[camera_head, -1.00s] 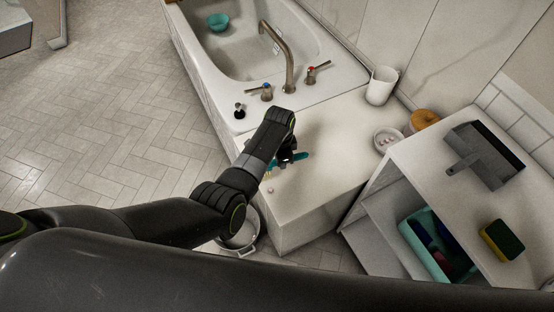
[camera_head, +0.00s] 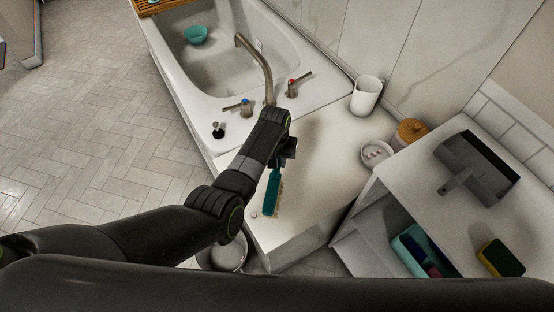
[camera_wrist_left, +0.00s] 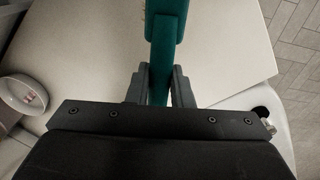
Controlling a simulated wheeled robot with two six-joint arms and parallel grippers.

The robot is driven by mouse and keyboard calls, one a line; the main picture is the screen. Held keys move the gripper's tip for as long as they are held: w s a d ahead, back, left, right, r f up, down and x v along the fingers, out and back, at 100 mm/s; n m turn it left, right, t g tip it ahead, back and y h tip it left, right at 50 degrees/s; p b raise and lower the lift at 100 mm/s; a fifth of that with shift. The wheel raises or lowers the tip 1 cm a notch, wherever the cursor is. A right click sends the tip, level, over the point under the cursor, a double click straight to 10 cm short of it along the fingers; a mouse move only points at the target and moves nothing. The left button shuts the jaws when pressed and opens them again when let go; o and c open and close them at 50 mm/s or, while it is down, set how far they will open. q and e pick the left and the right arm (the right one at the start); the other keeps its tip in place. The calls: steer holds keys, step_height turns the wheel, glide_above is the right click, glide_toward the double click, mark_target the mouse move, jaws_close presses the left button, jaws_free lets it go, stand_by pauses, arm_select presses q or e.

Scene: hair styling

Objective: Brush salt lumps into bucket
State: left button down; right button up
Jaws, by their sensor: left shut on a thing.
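My left gripper (camera_wrist_left: 160,85) is shut on the handle of a teal brush (camera_head: 272,189) with pale bristles. In the head view the arm hides most of the grip. The brush hangs over the white counter (camera_head: 320,185), its head toward the front edge; whether it touches the surface I cannot tell. Small pinkish salt lumps (camera_head: 254,214) lie on the counter just left of the brush head. The bucket (camera_head: 228,257), pale, stands on the floor below the counter's front edge, partly hidden by my arm. My right gripper is not in view.
A small white dish (camera_head: 376,153) with pinkish lumps, a white cup (camera_head: 366,96) and a wooden-lidded jar (camera_head: 409,133) stand at the counter's right. A grey dustpan (camera_head: 477,168) and sponge (camera_head: 501,258) lie on the shelf unit. The bathtub tap (camera_head: 258,62) rises behind my gripper.

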arm_select(q)
steer(key=f+b, duration=0.2)
steer(key=a+f+b, duration=0.1)
steer(key=f+b, duration=0.4)
steer(key=f, duration=0.1)
steer(key=shift+w+a, duration=0.1)
steer(key=shift+a, duration=0.3)
steer(key=shift+a+b, duration=0.35)
steer(key=a, duration=0.5)
steer(key=w+a+b, duration=0.1)
steer(key=a, duration=0.1)
steer(key=shift+a, duration=0.4)
steer(key=a, duration=0.1)
steer(key=a+p, duration=0.1)
steer(key=a, duration=0.3)
steer(key=shift+w+a+r, duration=0.1)
steer(key=shift+w+a, duration=0.05)
steer(key=shift+w, duration=0.25)
step_height(320, 180, up, 7)
steer(key=p, duration=0.9)
steer(key=shift+d+r, duration=0.2)
steer(key=shift+d, duration=0.25)
